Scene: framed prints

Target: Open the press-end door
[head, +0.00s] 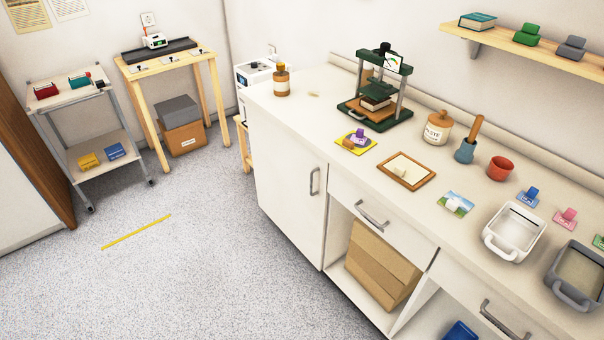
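The press-end door (288,172) is a plain white cabinet door at the left end of the counter. It looks shut, flush with the cabinet front. Its upright metal bar handle (314,181) sits near the door's right edge, towards the top. The green press (385,85) stands on the counter behind and to the right of this door, with a brown block in it. Neither of my grippers is in view.
The speckled floor (200,270) before the door is clear, with a yellow strip (136,232) on it. Right of the door are a shut drawer (390,222) and an open bay with a cardboard box (381,266). Trays (513,232) and small items cover the counter.

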